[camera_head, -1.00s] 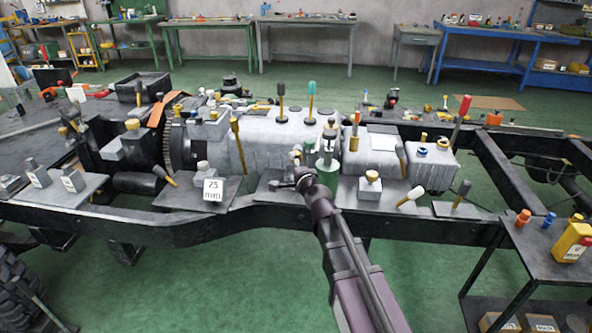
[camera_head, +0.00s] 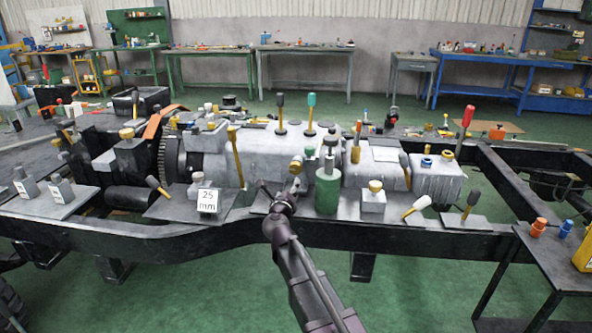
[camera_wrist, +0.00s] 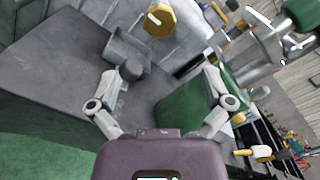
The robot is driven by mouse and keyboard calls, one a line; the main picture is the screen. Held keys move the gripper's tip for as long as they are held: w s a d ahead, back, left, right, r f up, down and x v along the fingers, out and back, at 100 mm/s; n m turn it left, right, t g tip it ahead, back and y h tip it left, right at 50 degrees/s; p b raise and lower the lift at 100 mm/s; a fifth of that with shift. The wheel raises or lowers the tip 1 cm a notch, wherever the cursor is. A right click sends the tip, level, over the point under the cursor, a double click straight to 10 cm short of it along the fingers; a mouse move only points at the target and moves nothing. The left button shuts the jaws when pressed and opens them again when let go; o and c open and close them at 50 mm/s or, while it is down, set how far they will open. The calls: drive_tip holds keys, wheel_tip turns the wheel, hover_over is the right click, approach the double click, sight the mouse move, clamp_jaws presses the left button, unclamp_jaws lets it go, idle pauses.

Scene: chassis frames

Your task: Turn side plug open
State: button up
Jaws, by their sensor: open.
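The side plug is probably the brass hexagonal piece (camera_head: 296,165) on the near side of the grey gearbox housing (camera_head: 275,150). In the wrist view the brass hexagon (camera_wrist: 160,18) shows at the top, beyond the fingertips. My gripper (camera_head: 281,192) is in front of and below it, left of a green cylinder (camera_head: 327,192). In the wrist view my gripper (camera_wrist: 165,85) has its fingers spread wide with nothing held. The right finger overlaps the green cylinder (camera_wrist: 190,108) in the picture; contact cannot be told.
A grey rounded part (camera_wrist: 128,52) lies beyond the left finger on a grey plate (camera_wrist: 55,75). A grey block with a brass knob (camera_head: 373,200) stands right of the green cylinder. A "25 mm" block (camera_head: 208,201) is at left. The dark chassis rail (camera_head: 170,232) runs along the front.

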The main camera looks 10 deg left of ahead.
sight(294, 169)
drive_tip(key=shift+w, duration=0.1)
drive_tip(key=w, duration=1.3)
drive_tip(key=shift+w+d, duration=0.2)
drive_tip(key=shift+w, duration=0.1)
drive_tip(key=c, duration=1.1)
drive_tip(key=shift+d, duration=0.3)
drive_tip(key=shift+c, duration=0.2)
drive_tip(key=shift+a, duration=0.2)
